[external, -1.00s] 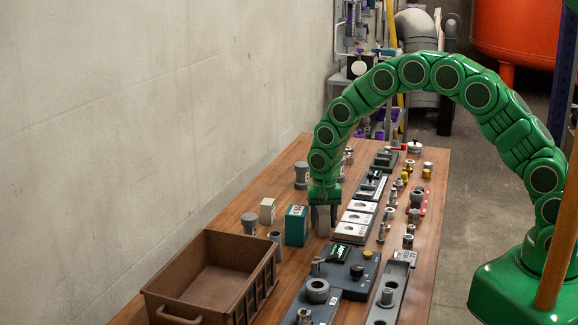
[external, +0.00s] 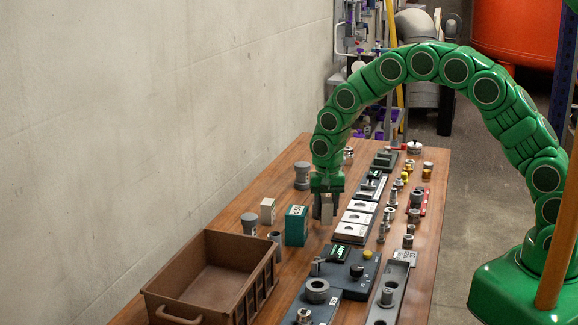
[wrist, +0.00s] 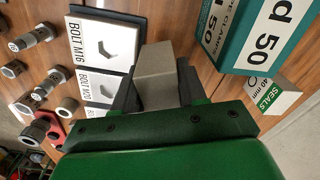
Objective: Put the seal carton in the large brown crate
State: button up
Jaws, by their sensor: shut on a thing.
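My gripper (external: 325,205) is shut on a plain grey-beige box and holds it over the table, right of the teal clamp carton. The held box (wrist: 155,75) sits between both fingers in the wrist view; no label shows on it. A small carton marked SEALS 40 mm (wrist: 270,97) stands beside the teal carton in the wrist view, outside my gripper. A small pale carton (external: 267,211) stands left of the teal carton in the external view. The large brown crate (external: 152,296) is at the near left, open, with its inside looking empty.
The teal carton (external: 296,226) stands between my gripper and the crate, with grey pipe pieces (external: 276,245) near the crate's back. Bolt trays (external: 357,218) lie right of my gripper. A dark blue fixture (external: 355,272) lies right of the crate.

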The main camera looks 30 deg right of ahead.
jog(key=s+d+r, duration=0.6)
jog(key=s+r, duration=0.3)
jog(key=s, duration=0.2)
jog(key=shift+s+d, duration=0.2)
jog(key=shift+d, duration=0.15)
jog(key=shift+r, duration=0.15)
